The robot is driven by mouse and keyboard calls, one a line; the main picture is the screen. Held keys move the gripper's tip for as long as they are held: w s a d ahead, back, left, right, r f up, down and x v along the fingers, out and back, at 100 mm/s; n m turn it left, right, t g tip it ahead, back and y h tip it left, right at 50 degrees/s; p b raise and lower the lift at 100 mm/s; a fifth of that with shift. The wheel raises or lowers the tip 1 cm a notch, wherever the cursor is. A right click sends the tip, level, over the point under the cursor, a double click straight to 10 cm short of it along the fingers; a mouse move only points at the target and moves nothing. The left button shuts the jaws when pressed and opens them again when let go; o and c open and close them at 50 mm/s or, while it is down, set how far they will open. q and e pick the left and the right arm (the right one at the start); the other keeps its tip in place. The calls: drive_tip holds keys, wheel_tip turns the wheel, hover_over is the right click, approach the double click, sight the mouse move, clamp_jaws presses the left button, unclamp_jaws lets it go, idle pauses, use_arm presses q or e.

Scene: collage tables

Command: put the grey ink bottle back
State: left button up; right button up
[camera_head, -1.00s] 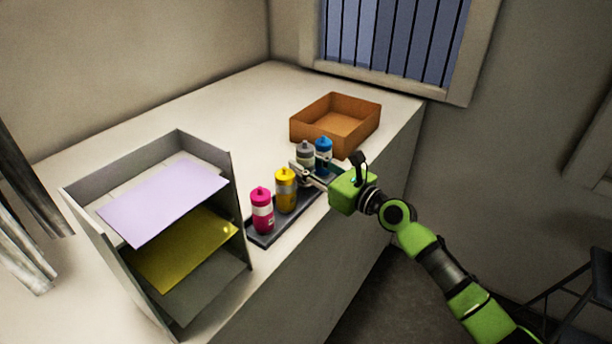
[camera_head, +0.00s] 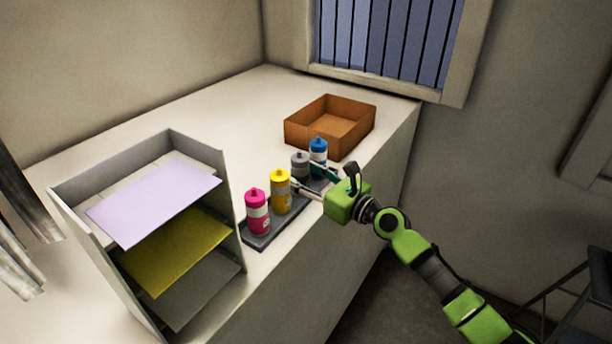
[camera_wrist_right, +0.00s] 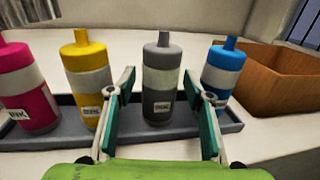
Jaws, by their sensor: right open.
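The grey ink bottle (camera_head: 299,164) stands upright in the dark tray (camera_head: 262,241), between the yellow bottle (camera_head: 281,192) and the blue bottle (camera_head: 318,152). In the right wrist view the grey bottle (camera_wrist_right: 162,88) stands between the open fingers of my right gripper (camera_wrist_right: 160,105), with a gap on each side. The left finger is close to the yellow bottle (camera_wrist_right: 88,72) and the right finger overlaps the blue bottle (camera_wrist_right: 224,72) in that view. A pink bottle (camera_head: 257,211) stands at the tray's near end. My left gripper is not in view.
An orange-brown open box (camera_head: 330,122) stands behind the tray. A grey paper rack (camera_head: 190,150) with lilac and yellow sheets stands to the left. The white table (camera_head: 225,110) is clear behind them. Its edge runs close along the tray's right side.

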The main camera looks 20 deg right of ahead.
drive_tip(key=shift+r, duration=0.2)
drive_tip(key=b+v, duration=0.2)
drive_tip(key=v, duration=1)
